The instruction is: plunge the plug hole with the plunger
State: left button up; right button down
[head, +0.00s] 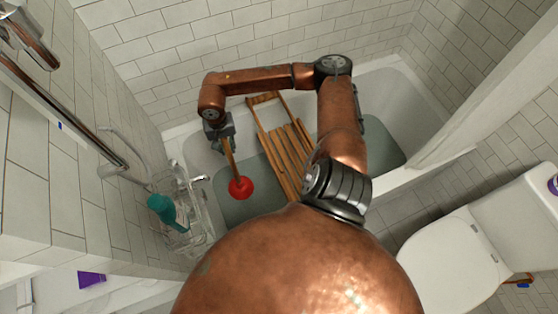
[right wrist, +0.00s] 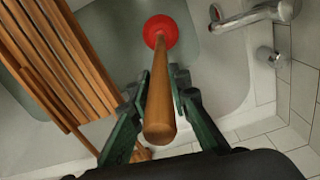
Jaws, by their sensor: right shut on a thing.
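My right gripper (head: 223,138) is shut on the wooden handle of the plunger (head: 230,160). The right wrist view shows the gripper (right wrist: 161,78) with a dark green finger on each side of the handle (right wrist: 160,105). The plunger's red rubber cup (head: 241,187) points down, over or in the water at the tap end of the bathtub (head: 385,92). I cannot tell whether the cup touches the tub floor. The plug hole does not show; it may be hidden under the cup. My left gripper is not in view.
A wooden slatted rack (head: 282,150) lies across the tub just right of the plunger. A chrome tap (right wrist: 255,15) is close to the cup. A wire caddy (head: 190,235) with a teal bottle (head: 165,210) stands at the left. A toilet (head: 450,255) is at the right.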

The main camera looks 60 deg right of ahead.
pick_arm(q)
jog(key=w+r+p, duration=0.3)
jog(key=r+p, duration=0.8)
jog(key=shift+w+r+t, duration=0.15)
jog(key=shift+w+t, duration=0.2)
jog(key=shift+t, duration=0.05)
pick_arm(e)
notch_tip(320, 180, up, 25)
jog(key=shift+r, duration=0.15)
